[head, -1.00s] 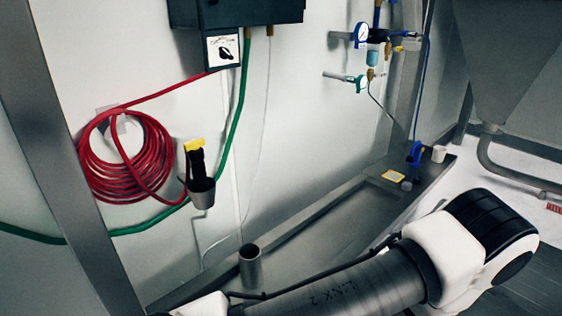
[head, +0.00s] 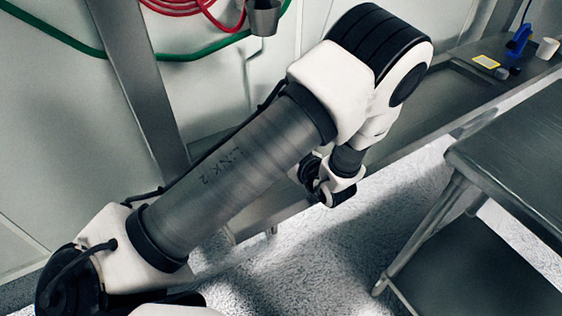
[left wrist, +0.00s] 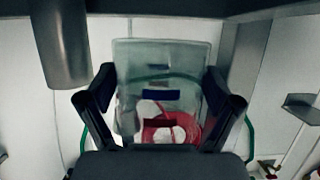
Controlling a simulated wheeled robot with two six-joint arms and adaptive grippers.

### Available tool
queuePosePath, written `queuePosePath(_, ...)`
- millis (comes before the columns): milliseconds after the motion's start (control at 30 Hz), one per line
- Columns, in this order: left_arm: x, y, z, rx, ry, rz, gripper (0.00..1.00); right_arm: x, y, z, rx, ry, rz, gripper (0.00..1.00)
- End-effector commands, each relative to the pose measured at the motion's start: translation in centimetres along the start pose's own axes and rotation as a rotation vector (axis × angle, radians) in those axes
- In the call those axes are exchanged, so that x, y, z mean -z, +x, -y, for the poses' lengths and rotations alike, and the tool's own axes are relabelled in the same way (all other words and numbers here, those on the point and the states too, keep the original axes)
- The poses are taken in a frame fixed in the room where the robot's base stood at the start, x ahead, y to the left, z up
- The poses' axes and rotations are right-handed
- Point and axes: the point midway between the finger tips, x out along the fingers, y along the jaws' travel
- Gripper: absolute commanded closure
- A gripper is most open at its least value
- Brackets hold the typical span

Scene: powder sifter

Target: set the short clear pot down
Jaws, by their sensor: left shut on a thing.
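The short clear pot (left wrist: 160,60) is see-through and fills the middle of the left wrist view. A red hose coil and a green line show through or behind it. My left gripper (left wrist: 160,88) is shut on the pot, one dark finger on each side. Its lower part is hidden behind the gripper body. In the head view my left arm reaches across from lower left, its wrist bent down; the gripper and pot cannot be made out there. My right gripper is in neither view.
A metal table (head: 520,145) stands at the right with a lower shelf (head: 475,265). On the bench behind sit a yellow square (head: 486,61), a blue item (head: 519,40) and a white cup (head: 547,48). A grey cup (head: 263,18) hangs on the wall. Pale floor (head: 400,190) lies open between.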

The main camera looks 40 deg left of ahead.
Motion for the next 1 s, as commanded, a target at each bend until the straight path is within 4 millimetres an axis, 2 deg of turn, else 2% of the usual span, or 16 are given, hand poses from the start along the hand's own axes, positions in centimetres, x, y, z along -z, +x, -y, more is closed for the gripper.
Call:
queuePosePath(33,-1.4,0.5,0.0,0.001,0.002,0.002,0.59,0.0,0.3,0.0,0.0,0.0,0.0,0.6)
queuePosePath(100,-2.7,1.0,0.1,0.0,0.003,0.001,0.59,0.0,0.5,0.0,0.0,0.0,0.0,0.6)
queuePosePath(400,-6.9,2.5,0.1,0.0,0.002,0.0,0.59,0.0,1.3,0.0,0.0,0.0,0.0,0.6)
queuePosePath(767,-7.4,2.7,0.0,-0.002,0.0,-0.001,0.59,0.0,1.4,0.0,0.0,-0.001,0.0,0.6)
queuePosePath(800,-7.3,2.7,0.0,-0.002,0.0,-0.001,0.03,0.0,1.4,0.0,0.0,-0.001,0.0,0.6)
queuePosePath(833,-7.3,2.7,0.0,-0.002,0.0,-0.001,0.0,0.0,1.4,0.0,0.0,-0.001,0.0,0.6)
queuePosePath(1000,-7.3,2.7,0.0,-0.002,0.001,-0.001,0.0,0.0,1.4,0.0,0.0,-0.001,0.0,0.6)
